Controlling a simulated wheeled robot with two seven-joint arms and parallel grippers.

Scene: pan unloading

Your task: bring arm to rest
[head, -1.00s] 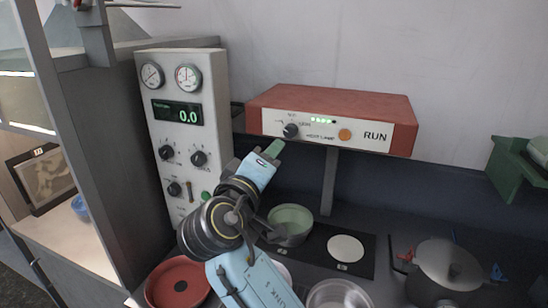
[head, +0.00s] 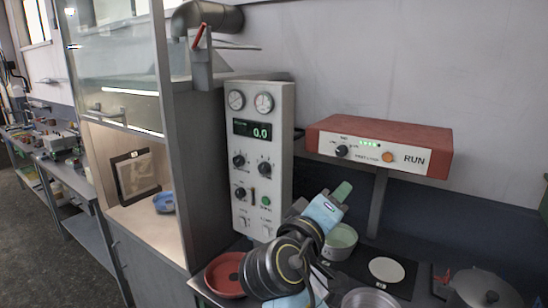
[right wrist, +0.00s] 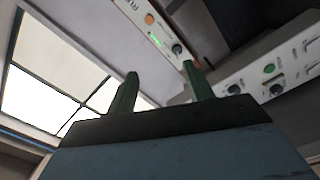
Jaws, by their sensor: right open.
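My right arm (head: 280,265) rises from the bottom of the head view, and its blue wrist points up. The right gripper (head: 342,190) shows there as a green finger in front of the dark backboard, below the red RUN unit. In the right wrist view the two green fingers of the gripper (right wrist: 158,88) stand apart with nothing between them. They point up past the control panels towards the ceiling. My left gripper is not in view.
The control panel (head: 263,165) stands behind. A blue bowl (head: 164,202) sits in the cabinet.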

